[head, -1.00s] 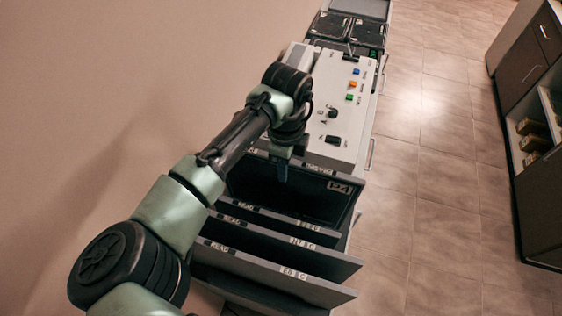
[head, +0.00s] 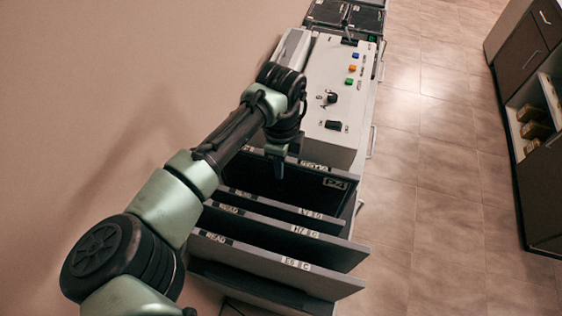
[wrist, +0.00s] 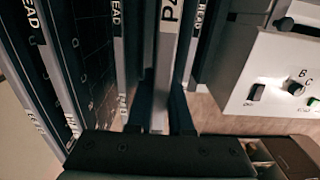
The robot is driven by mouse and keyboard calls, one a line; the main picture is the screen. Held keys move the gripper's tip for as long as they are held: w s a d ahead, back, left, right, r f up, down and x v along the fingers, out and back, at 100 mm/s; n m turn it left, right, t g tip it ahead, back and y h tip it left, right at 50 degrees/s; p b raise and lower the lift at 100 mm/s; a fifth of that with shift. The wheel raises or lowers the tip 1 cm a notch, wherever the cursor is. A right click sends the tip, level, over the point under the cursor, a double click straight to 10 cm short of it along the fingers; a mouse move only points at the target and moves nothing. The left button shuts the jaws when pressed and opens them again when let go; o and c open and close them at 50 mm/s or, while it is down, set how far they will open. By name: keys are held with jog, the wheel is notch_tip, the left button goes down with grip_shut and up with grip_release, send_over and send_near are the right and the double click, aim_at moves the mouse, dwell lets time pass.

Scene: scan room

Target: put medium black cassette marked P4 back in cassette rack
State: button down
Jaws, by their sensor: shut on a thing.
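My gripper (head: 279,168) is shut on the black P4 cassette (head: 334,184) at its top edge. In the wrist view my gripper's two dark fingers (wrist: 164,112) sit on either side of the cassette's grey edge (wrist: 165,60), with the P4 label at the top of the picture. The cassette stands upright at the far end of the cassette rack (head: 262,250), between labelled grey dividers. Its lower part is hidden behind the nearer dividers, so I cannot tell how deep it sits.
A white control console (head: 345,75) with coloured buttons and switches stands just beyond the rack. Dark panels (head: 365,18) lie beyond it. Tiled floor (head: 430,130) is clear to the right, with a dark cabinet (head: 530,100) beyond. A bare wall (head: 120,80) is on the left.

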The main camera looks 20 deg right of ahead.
aim_at(281, 184)
dwell(0.5)
jog(key=shift+f+b, duration=3.1)
jog(key=shift+f, duration=1.35)
jog(key=c, duration=0.8)
grip_release()
jog(key=shift+o, duration=0.3)
jog(key=shift+s+f, duration=0.1)
jog(key=shift+f, duration=0.05)
